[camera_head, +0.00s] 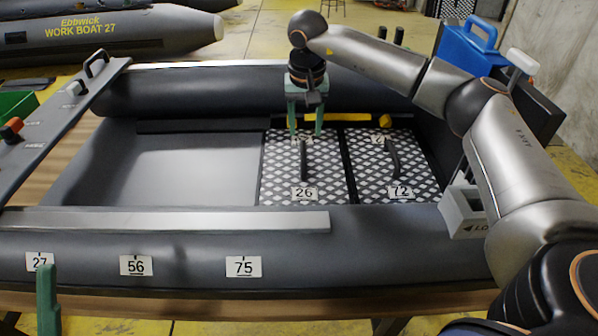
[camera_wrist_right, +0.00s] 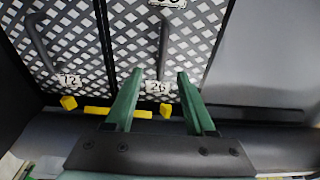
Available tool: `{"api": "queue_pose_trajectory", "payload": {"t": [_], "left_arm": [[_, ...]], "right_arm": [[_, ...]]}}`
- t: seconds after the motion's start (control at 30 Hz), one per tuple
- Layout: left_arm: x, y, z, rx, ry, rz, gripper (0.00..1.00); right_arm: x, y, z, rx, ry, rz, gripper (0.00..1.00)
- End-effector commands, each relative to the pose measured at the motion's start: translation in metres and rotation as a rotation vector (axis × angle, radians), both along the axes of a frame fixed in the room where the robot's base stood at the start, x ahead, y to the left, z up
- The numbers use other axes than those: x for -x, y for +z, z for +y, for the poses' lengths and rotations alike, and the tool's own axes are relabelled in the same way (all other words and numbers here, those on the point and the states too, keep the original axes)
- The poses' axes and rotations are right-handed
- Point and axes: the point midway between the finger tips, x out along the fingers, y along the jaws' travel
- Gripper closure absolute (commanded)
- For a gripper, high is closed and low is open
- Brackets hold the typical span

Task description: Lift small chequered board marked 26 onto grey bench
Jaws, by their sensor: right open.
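The small chequered board marked 26 (camera_head: 278,178) lies flat in the boat's floor, black and white with a dark upright handle (camera_head: 303,158). It also shows in the right wrist view (camera_wrist_right: 205,25). My right gripper (camera_head: 305,132) is open and empty above the board's far end; in its wrist view the green fingers (camera_wrist_right: 160,73) stand either side of a 26 label. A long grey panel (camera_head: 50,130) lies at the left and a light grey strip (camera_head: 180,220) along the near tube; I cannot tell which is the grey bench. One green finger of my left gripper (camera_head: 47,300) shows at bottom left.
A matching chequered board marked 72 (camera_head: 415,175) lies close on the right, with its own handle. Yellow pieces (camera_head: 345,119) lie behind the boards. The dark tubes (camera_head: 380,245) border the floor. Bare grey floor (camera_head: 195,165) is clear left of board 26.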

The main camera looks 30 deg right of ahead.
Motion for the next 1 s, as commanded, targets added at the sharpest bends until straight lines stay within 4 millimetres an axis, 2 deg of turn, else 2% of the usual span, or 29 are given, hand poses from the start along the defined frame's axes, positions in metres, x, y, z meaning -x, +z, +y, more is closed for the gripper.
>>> {"api": "queue_pose_trajectory", "payload": {"t": [0.03,0.13,0.47,0.7,0.8,1.0], "left_arm": [[0.000,-0.007,0.000,0.002,-0.005,0.003,0.18],[-0.001,-0.012,-0.001,0.008,-0.011,0.009,0.18],[-0.001,-0.022,-0.001,0.017,-0.021,0.020,0.18],[-0.002,-0.040,-0.002,0.033,-0.035,0.037,0.18],[-0.003,-0.042,-0.002,0.038,-0.040,0.044,0.18],[-0.003,-0.041,-0.003,0.030,-0.044,0.045,0.18]], "right_arm": [[-0.001,-0.015,0.000,0.000,0.000,0.002,0.45],[-0.003,-0.030,-0.002,0.000,0.000,0.002,0.45],[-0.008,-0.054,-0.003,-0.001,0.000,0.001,0.45],[-0.014,-0.090,-0.005,0.001,0.000,0.003,0.45],[-0.015,-0.096,-0.005,0.000,0.000,0.000,0.45],[-0.015,-0.095,-0.005,0.000,0.000,0.000,0.45]]}}
